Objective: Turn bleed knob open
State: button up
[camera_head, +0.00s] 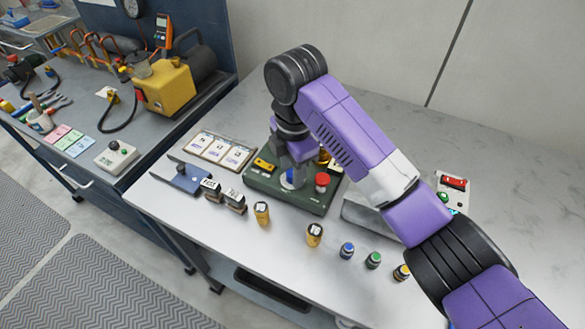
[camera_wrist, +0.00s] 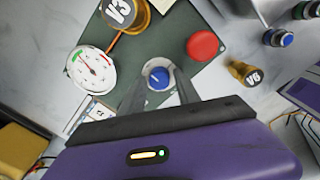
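A green panel box (camera_head: 262,186) stands on the bench. It carries a small blue knob with a pale ring (camera_wrist: 158,76), a red round knob (camera_wrist: 202,45) and a white dial gauge (camera_wrist: 93,70). The blue knob also shows in the head view (camera_head: 289,174), and the red one (camera_head: 322,180) is to its right. I cannot read which knob is labelled bleed. My gripper (camera_wrist: 158,84) points down over the box, its two fingers apart on either side of the blue knob. Whether the fingers touch it cannot be told.
Yellow-brass cylinders (camera_head: 262,212) and several small capped fittings (camera_head: 347,250) stand along the front of the bench. A sign card (camera_head: 220,150) lies behind left. A switch box (camera_head: 453,190) is at right.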

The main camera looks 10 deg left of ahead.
grip_shut()
